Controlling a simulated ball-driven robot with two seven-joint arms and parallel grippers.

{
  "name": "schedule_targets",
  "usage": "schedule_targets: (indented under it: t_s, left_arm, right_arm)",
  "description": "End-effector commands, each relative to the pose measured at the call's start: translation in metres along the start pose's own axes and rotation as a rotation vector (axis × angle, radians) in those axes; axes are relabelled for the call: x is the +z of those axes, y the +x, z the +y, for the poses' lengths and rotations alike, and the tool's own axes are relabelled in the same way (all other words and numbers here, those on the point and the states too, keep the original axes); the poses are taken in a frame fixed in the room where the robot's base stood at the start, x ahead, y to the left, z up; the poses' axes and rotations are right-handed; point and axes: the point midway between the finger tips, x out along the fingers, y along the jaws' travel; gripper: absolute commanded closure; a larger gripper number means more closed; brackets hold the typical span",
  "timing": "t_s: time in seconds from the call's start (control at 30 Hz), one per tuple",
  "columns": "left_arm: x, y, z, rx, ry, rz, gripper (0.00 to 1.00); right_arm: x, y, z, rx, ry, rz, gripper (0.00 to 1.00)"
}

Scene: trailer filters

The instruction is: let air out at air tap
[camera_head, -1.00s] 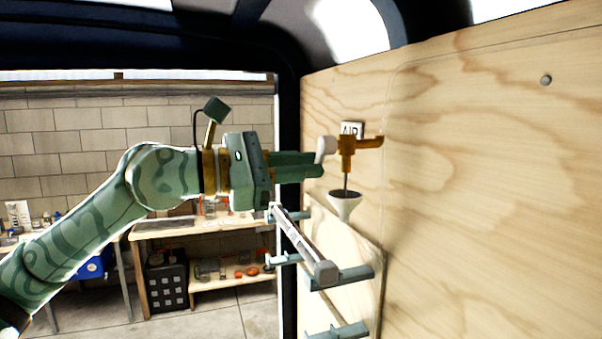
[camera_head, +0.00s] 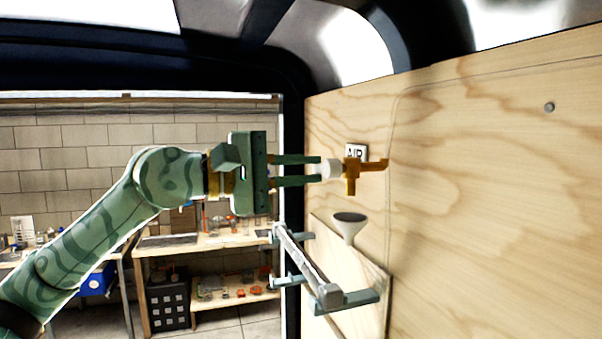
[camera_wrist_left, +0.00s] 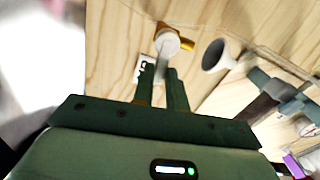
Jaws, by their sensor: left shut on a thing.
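The air tap (camera_head: 351,180) is a brass-orange fitting on the plywood wall, with a white knob (camera_head: 332,169) on its left side. A sign reading AIR (camera_head: 356,150) is just above and behind it. My left gripper (camera_head: 320,170) is shut on the white knob, its fingers one above the other. In the left wrist view the knob (camera_wrist_left: 167,42) lies at the fingertips (camera_wrist_left: 163,72), with the orange tap (camera_wrist_left: 187,45) behind it. A grey-white funnel (camera_head: 349,228) sits below the tap's spout. No stream shows between spout and funnel. My right gripper is out of view.
A rack with a long grey bar (camera_head: 305,265) on brackets is on the wall below the funnel. A wooden workbench (camera_head: 190,243) with small items stands farther back at left. The wall right of the tap is clear apart from a small round knob (camera_head: 549,107).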

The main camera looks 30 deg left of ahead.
Motion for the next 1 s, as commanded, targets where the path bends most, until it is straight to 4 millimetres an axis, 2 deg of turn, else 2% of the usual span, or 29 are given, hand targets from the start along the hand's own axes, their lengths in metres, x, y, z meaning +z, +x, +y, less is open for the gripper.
schedule_targets:
  t_s: [0.33,0.87,0.9,0.97,1.0]
  left_arm:
    - [0.0004,0.0001,0.0054,0.002,0.133,0.000,1.00]
    - [0.0006,0.0000,0.0060,0.003,0.156,0.000,1.00]
    - [0.0005,0.0000,0.0060,0.003,0.156,0.000,0.77]
    - [0.0005,0.0000,0.0059,0.002,0.156,0.000,0.64]
    - [0.0005,0.0001,0.0057,0.002,0.155,0.000,0.64]
  right_arm:
    - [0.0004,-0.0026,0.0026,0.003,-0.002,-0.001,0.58]
    - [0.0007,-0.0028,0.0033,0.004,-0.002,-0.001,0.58]
    - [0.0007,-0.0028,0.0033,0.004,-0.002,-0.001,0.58]
    - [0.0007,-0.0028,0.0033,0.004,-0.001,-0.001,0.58]
    - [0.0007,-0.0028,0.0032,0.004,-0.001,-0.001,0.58]
